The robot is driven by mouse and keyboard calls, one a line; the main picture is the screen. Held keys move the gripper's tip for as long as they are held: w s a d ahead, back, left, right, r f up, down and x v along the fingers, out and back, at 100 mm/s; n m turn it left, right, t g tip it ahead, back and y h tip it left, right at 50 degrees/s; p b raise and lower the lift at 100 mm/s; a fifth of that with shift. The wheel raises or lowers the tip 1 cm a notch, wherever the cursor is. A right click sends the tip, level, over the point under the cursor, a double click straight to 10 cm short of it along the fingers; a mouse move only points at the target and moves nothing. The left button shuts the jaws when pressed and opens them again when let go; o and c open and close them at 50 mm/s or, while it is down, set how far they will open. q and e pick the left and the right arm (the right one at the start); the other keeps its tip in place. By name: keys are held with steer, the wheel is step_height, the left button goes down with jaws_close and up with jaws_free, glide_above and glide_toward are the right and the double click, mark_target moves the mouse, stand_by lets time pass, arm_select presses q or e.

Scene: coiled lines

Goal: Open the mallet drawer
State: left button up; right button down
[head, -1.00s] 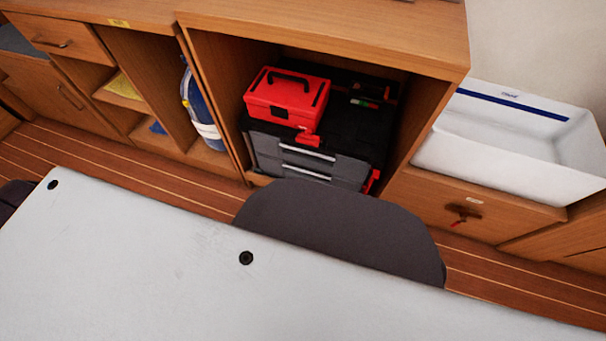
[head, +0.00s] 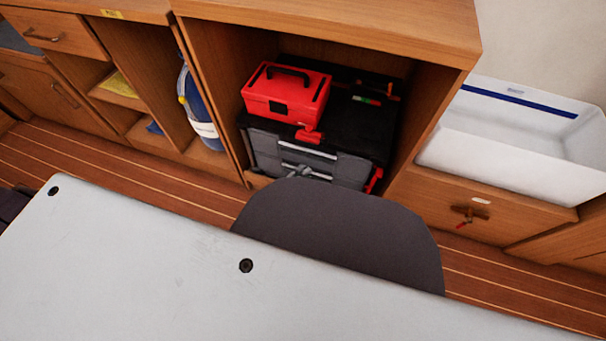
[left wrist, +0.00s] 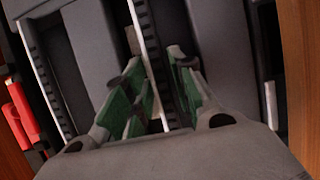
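A black and grey toolbox (head: 358,128) stands inside an open wooden cabinet bay, with grey drawers in its front. The upper drawer front (head: 325,161) has a light metal handle strip. No lettering is readable, so I cannot tell which drawer is the mallet drawer. My left gripper (head: 298,172) shows small at the lower handle strip. In the left wrist view its green-padded fingers (left wrist: 152,62) are apart, one on each side of a pale handle strip (left wrist: 152,80) with a dark toothed edge. Whether they touch it is unclear. My right gripper is not in view.
A red case (head: 287,93) sits on top of the toolbox. A dark rounded shape (head: 340,235) and a pale surface (head: 130,260) fill the foreground and hide part of the floor. A white basin (head: 510,140) stands right, above a wooden drawer with a red key (head: 462,223).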

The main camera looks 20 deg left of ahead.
arm_select(q)
steer(key=shift+w+d, duration=0.1)
steer(key=shift+w, duration=0.05)
jaws_close()
stand_by(0.4)
